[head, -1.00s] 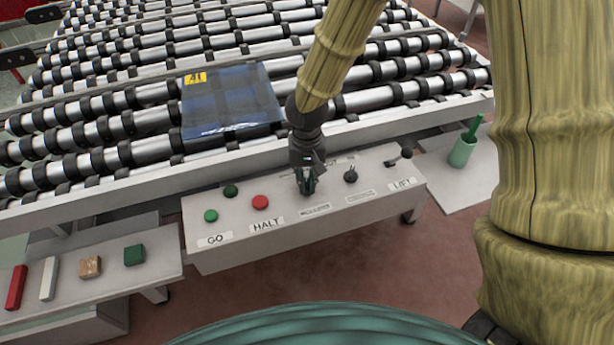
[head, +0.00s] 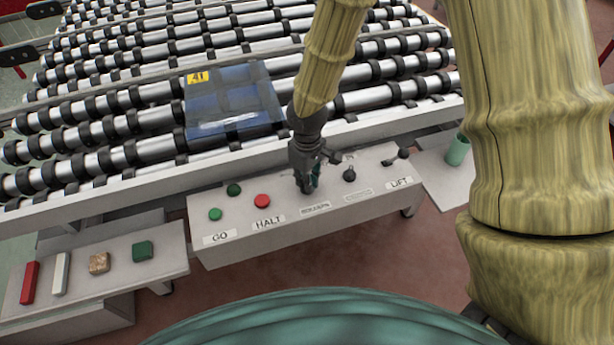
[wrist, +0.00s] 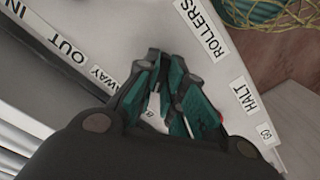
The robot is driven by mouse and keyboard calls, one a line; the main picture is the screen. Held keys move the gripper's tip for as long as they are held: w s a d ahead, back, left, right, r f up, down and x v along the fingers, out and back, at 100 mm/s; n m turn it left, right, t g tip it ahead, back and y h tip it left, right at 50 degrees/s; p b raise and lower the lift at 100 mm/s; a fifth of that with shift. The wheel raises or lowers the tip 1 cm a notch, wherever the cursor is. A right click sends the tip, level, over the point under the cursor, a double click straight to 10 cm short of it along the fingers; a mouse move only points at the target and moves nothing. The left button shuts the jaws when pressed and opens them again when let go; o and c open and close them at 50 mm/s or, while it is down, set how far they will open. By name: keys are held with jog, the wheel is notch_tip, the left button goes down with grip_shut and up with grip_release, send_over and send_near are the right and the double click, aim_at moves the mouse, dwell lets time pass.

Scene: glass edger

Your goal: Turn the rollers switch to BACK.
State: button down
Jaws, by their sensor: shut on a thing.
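The control panel (head: 290,236) stands in front of the roller table. My gripper (head: 308,186) is down at the panel, above the ROLLERS label (head: 315,210). In the wrist view its teal fingers (wrist: 170,72) are closed in around the rollers switch, which they mostly hide. A pale sliver shows between them, and I cannot tell whether it is switch or panel. The ROLLERS label (wrist: 202,30) shows beyond the fingers, and the AWAY label (wrist: 103,80) shows to their left. No BACK mark is visible, and the switch's pointing direction cannot be read.
A second black knob (head: 349,174) and the LIFT lever (head: 403,154) are to the right. The red HALT button (head: 262,201) and green GO button (head: 215,214) are to the left. A blue glass pane (head: 235,98) lies on the rollers. A side shelf (head: 110,277) holds small blocks.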

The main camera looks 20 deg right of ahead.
jog(key=shift+n, duration=0.4)
jog(key=c, duration=1.5)
grip_release()
jog(key=shift+d, duration=0.1)
jog(key=shift+r, duration=6)
